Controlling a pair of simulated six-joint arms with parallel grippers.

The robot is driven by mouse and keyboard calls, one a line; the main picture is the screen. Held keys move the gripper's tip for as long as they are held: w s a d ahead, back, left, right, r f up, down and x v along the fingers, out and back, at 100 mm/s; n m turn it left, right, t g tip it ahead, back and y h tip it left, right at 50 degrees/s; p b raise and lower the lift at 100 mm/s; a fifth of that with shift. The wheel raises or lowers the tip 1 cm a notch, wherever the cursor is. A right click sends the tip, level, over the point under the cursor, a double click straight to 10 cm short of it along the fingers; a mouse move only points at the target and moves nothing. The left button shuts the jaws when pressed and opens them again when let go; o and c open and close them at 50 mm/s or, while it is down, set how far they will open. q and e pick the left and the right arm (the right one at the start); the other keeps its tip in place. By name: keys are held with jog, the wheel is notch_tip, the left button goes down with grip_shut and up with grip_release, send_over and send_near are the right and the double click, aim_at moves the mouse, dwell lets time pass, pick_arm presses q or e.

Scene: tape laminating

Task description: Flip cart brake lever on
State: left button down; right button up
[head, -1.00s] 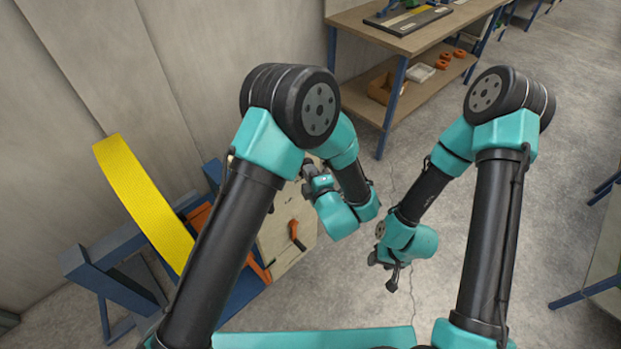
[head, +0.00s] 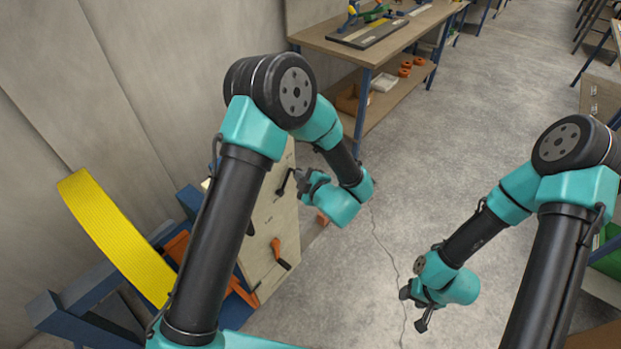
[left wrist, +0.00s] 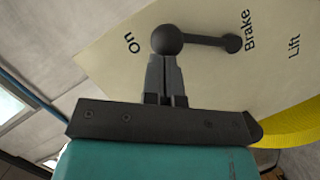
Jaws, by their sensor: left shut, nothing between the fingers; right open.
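The brake lever (left wrist: 205,40) is black, with a round knob (left wrist: 168,40) and a pivot beside the word "Brake" on a pale panel (left wrist: 110,65). Its knob end lies beside the word "On". In the head view the lever (head: 283,182) is small on the panel (head: 262,228). My left gripper (left wrist: 165,60) is shut and empty, its fingertips right at the knob; whether they touch it I cannot tell. It also shows by the lever in the head view (head: 298,181). My right gripper (head: 413,310) is open and empty over the floor, away from the panel.
An orange-handled lever (head: 281,254) sits lower on the panel. A yellow curved band (head: 110,235) and a blue frame (head: 50,310) stand at the left by the wall. A workbench (head: 335,40) stands behind. The floor (head: 430,170) between is clear.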

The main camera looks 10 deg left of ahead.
pick_arm(q)
jog(key=shift+w+f, duration=0.1)
dwell(0.4)
jog(key=shift+d, duration=0.1)
jog(key=s+a+r+v, duration=0.1)
jog(key=r+v, duration=0.1)
jog(key=v, duration=1.1)
jog(key=shift+a, duration=0.4)
jog(key=shift+w+a, duration=0.1)
jog(key=w+d+f+x, duration=0.1)
jog(key=f+x, duration=0.1)
jog(key=x, duration=1)
jog(key=shift+d, duration=0.15)
jog(key=shift+r, duration=0.15)
